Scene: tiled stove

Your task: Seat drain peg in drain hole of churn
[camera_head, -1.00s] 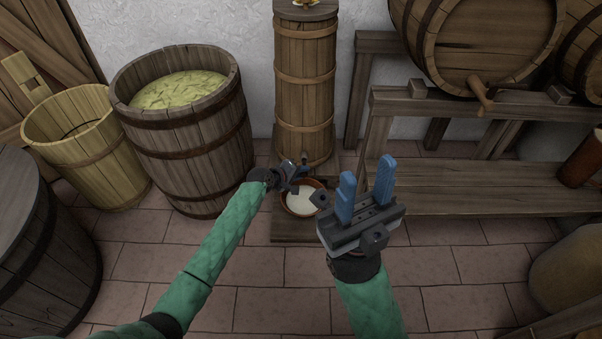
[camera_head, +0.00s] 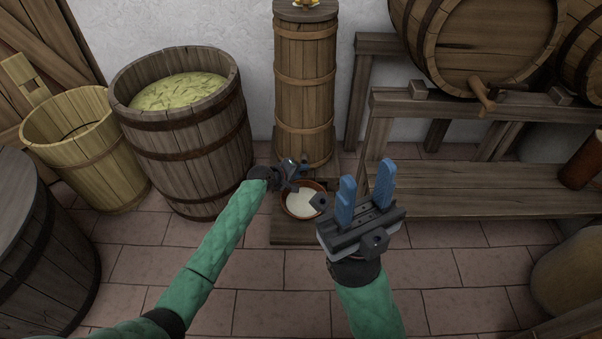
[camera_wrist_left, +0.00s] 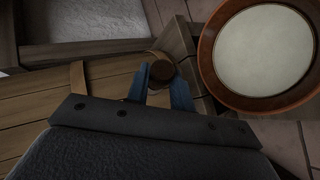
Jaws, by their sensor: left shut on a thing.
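My left gripper (camera_head: 301,166) is low at the churn's foot. In the left wrist view its blue fingers (camera_wrist_left: 161,80) are shut on the drain peg (camera_wrist_left: 161,68), a brown piece with a round end. The peg is close to the churn's lower side. The drain hole is hidden, and I cannot tell whether the peg touches it. My right gripper (camera_head: 367,170) is open and empty, fingers up.
A brown-rimmed bowl of white liquid (camera_head: 303,203) stands just below my left gripper on a wooden base board (camera_head: 290,238). A large tub (camera_head: 185,145) is to the left. A wooden rack (camera_head: 480,203) with barrels is to the right. The front floor is clear.

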